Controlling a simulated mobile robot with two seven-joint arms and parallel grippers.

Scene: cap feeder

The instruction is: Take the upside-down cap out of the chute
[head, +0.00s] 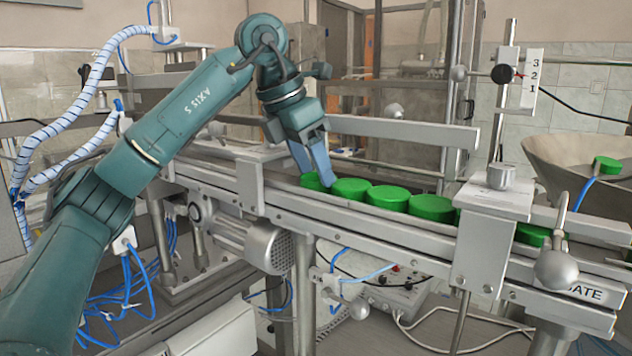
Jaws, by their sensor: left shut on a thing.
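Several green caps sit in a row in the metal chute (400,222). The leftmost cap (310,183) is partly hidden by the blue fingers of my left gripper (319,177). My left gripper reaches down into the chute from above and is shut on this leftmost cap, which still sits low between the rails. The second cap (350,189), third cap (388,198) and fourth cap (432,207) follow to the right and show smooth closed tops. I cannot make out the underside of the held cap. My right gripper is not in view.
Another cap (531,235) lies farther right in the chute, past a metal clamp block (490,205). A metal guide bar (400,130) runs behind the row. Space above the caps is open.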

